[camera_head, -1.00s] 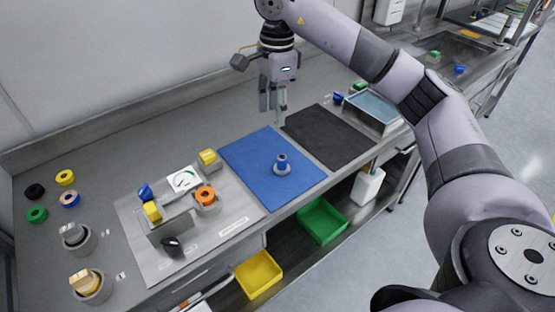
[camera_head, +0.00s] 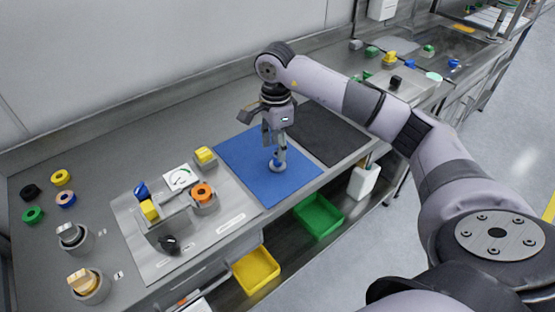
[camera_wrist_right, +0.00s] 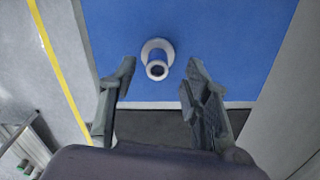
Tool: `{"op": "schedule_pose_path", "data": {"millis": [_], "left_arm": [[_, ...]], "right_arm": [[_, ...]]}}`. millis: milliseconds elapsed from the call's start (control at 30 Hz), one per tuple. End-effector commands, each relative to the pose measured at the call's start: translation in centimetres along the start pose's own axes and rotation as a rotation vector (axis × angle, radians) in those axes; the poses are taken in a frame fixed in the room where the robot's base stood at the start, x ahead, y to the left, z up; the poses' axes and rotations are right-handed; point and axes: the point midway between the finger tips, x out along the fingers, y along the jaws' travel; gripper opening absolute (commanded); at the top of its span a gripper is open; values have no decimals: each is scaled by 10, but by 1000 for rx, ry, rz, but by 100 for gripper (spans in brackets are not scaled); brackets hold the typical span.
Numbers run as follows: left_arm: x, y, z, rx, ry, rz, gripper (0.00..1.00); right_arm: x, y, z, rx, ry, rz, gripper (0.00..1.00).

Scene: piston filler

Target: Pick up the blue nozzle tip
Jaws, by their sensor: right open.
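In the right wrist view my right gripper (camera_wrist_right: 155,92) is open and empty. The nozzle tip lies beyond the gap between its fingertips, roughly centred between them. I cannot tell whether the fingers touch it. My left gripper is not in view.
A black mat (camera_head: 328,133) lies right of the blue mat. A grey plate with a machine, a yellow part (camera_head: 204,155) and an orange ring (camera_head: 203,192) stands to the left. Yellow (camera_head: 256,271) and green (camera_head: 319,215) bins sit below the table's front edge.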

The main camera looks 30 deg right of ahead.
Motion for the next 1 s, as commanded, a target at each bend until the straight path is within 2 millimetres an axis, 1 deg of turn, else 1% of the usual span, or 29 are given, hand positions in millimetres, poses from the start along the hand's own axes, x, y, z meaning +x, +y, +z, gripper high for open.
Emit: {"op": "schedule_pose_path", "data": {"millis": [33, 100, 233, 333, 533, 1000], "left_arm": [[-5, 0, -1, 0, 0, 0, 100], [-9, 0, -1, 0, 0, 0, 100], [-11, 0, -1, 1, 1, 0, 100], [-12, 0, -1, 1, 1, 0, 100], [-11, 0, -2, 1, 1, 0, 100], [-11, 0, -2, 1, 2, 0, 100]], "right_arm": [[6, 2, -3, 1, 2, 5, 44], [17, 3, -5, 2, 2, 6, 44], [35, 3, -5, 0, 0, 3, 44], [40, 2, -5, 0, 1, 1, 44], [41, 2, -5, 0, 1, 0, 44], [41, 2, -5, 0, 1, 0, 13]]}}
